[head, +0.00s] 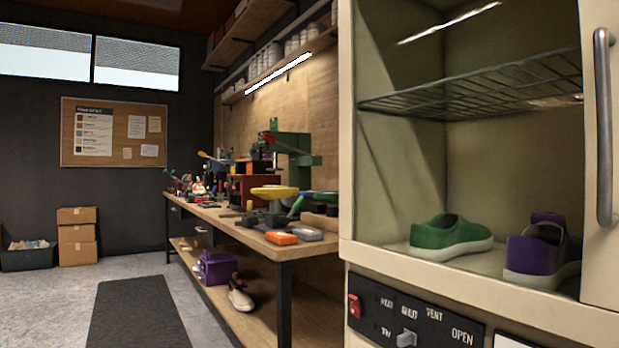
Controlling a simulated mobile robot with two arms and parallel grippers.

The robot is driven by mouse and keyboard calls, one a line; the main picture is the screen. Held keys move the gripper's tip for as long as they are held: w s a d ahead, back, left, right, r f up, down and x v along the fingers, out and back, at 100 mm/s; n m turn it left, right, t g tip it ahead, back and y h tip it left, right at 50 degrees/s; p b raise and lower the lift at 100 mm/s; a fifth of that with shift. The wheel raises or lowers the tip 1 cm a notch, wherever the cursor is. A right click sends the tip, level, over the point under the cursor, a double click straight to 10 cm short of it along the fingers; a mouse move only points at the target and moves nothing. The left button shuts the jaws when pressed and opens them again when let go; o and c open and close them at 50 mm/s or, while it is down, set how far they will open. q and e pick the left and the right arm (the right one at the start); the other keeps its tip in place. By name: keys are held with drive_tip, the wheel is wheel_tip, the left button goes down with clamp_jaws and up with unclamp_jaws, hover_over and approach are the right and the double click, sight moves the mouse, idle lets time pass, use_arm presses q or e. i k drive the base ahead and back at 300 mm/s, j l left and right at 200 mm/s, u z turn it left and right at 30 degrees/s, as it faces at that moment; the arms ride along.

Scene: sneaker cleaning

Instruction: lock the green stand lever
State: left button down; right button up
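On the workbench (293,251), a yellow foot-shaped piece (273,192) sits on a dark support near the front end. Just right of it is a green piece (318,197), partly cut off by the cabinet edge. A slanted green bar (296,206) stands between them; it may be a lever, but I cannot tell whether it is locked. Farther back rises a green metal frame (292,143) with a small red part (268,138). Neither of my grippers is in view.
A cream cabinet (347,120) fills the right, holding a green shoe (450,236) and a purple shoe (540,252) below a wire rack (480,84). Its control panel (415,318) is below. Grey floor with a dark mat (137,312) lies clear at left.

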sight(295, 208)
drive_tip(key=i+j, duration=0.4)
drive_tip(key=j, duration=0.15)
drive_tip(key=i+j, duration=0.45)
drive_tip(key=j+z, duration=0.1)
drive_tip(key=z, duration=1.15)
